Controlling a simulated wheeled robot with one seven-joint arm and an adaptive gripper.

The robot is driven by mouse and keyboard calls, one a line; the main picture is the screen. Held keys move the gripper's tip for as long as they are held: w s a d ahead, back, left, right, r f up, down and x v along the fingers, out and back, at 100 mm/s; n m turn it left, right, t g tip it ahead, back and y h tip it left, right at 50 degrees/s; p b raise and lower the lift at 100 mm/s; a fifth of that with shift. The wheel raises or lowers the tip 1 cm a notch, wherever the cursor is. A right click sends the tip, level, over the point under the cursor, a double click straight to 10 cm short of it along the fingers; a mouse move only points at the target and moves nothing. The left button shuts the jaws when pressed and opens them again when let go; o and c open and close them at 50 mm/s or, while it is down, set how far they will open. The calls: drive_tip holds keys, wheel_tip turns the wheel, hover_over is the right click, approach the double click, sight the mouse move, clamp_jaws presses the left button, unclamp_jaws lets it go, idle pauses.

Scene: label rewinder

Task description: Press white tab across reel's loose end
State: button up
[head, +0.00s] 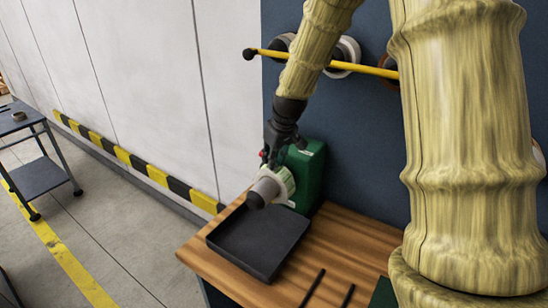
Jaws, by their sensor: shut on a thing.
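The reel (281,181) is a pale, whitish roll on the front of the green rewinder (309,172), with a dark grey round end (256,198) towards the tray. My black gripper (275,156) is just above and behind the reel, pointing down, close to the green housing. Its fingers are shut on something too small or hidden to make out. I cannot tell whether the fingers touch the reel. The white tab and the reel's loose end cannot be made out.
A black open tray (225,247) sits empty on the wooden bench (350,241) below the reel. Two dark rods (330,287) lie at the bench front. A yellow bar (345,66) with rolls crosses the blue panel (355,150) behind. A grey cart (42,178) stands far left.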

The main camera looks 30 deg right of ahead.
drive_tip(key=shift+s+f, duration=0.1)
drive_tip(key=o, duration=0.8)
drive_tip(key=v, duration=1.2)
drive_tip(key=shift+d, duration=0.1)
